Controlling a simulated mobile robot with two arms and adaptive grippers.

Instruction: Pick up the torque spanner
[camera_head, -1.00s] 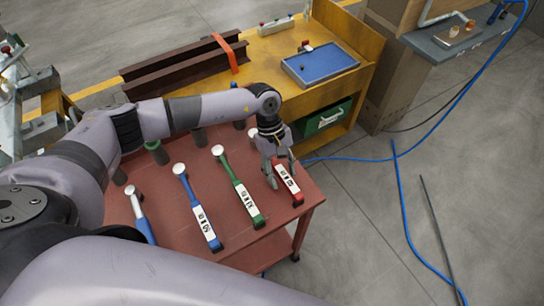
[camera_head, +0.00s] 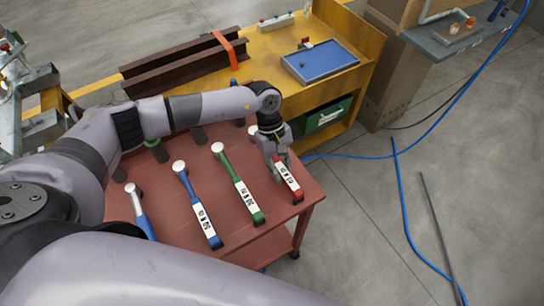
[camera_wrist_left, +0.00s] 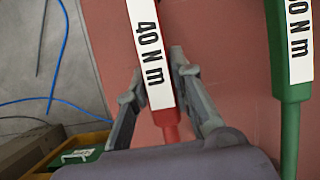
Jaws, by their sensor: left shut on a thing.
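The red torque spanner (camera_head: 291,187) lies at the right end of a row of spanners on the red-brown table. Its white label reads 40 N m in the left wrist view (camera_wrist_left: 152,50). My left gripper (camera_head: 279,166) reaches down over it from above and is shut on its shaft. In the left wrist view, the fingers (camera_wrist_left: 157,82) stand on either side of the red shaft by the label. The spanner still seems to lie on the table. My right gripper is not in view.
A green spanner (camera_head: 238,185), a blue one (camera_head: 198,208) and another blue-handled one (camera_head: 141,212) lie to the left on the table (camera_head: 275,228). Behind is a yellow bench (camera_head: 255,85) with a blue tray (camera_head: 320,64). A blue hose crosses the floor at right.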

